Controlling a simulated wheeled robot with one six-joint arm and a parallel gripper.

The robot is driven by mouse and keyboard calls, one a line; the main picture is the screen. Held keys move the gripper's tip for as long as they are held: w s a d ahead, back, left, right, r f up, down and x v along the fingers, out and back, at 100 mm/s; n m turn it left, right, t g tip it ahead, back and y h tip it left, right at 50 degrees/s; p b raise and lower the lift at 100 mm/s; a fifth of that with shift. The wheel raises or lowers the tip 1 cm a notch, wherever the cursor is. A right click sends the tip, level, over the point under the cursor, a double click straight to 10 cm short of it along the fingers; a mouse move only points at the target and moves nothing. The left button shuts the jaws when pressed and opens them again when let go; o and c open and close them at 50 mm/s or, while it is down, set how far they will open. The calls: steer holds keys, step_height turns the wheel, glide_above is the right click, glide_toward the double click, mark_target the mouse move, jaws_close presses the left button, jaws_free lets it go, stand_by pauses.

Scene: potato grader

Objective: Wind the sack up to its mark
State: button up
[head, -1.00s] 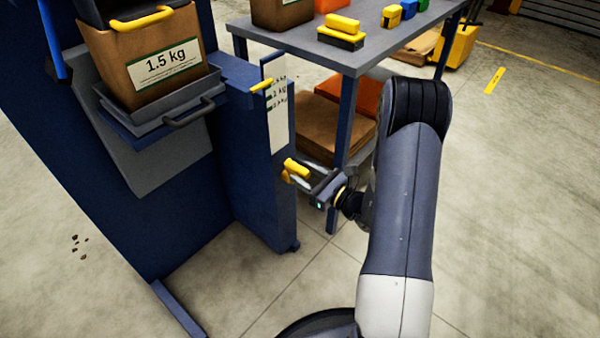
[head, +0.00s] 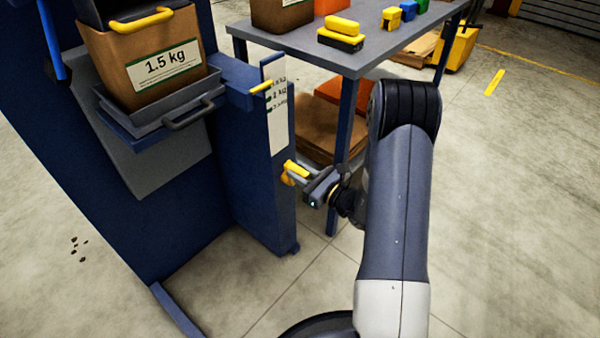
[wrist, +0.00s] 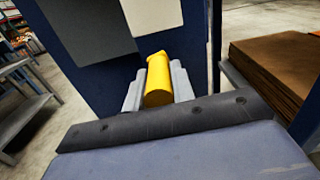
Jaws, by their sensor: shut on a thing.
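The brown sack (head: 155,58) labelled 1.5 kg sits upright on a grey platform (head: 170,118) on the blue machine's left part. A white scale plate (head: 277,110) with several printed weight marks stands on the blue post to its right, with a yellow pointer (head: 261,87) near its upper part. A yellow crank handle (head: 289,171) is low on the post. My gripper (head: 299,174) is shut on this handle. In the wrist view, the yellow handle (wrist: 159,80) lies between the two grey fingers. The crank's arm is mostly hidden.
A blue-legged table (head: 375,48) behind the post carries yellow, blue and green blocks. Brown flat sacks (head: 322,128) are stacked under it. A yellow cart (head: 459,45) stands at the back right. The floor on the right is open.

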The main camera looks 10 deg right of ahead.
jaws_close()
steer(key=d+m, duration=0.1)
steer(key=w+d+m+p, duration=0.1)
steer(key=shift+w+d+r+m, duration=0.1)
steer(key=shift+w+r+m, duration=0.05)
steer(key=shift+w+m, duration=0.15)
steer(key=o, duration=0.9)
jaws_free()
steer(key=shift+c, duration=0.2)
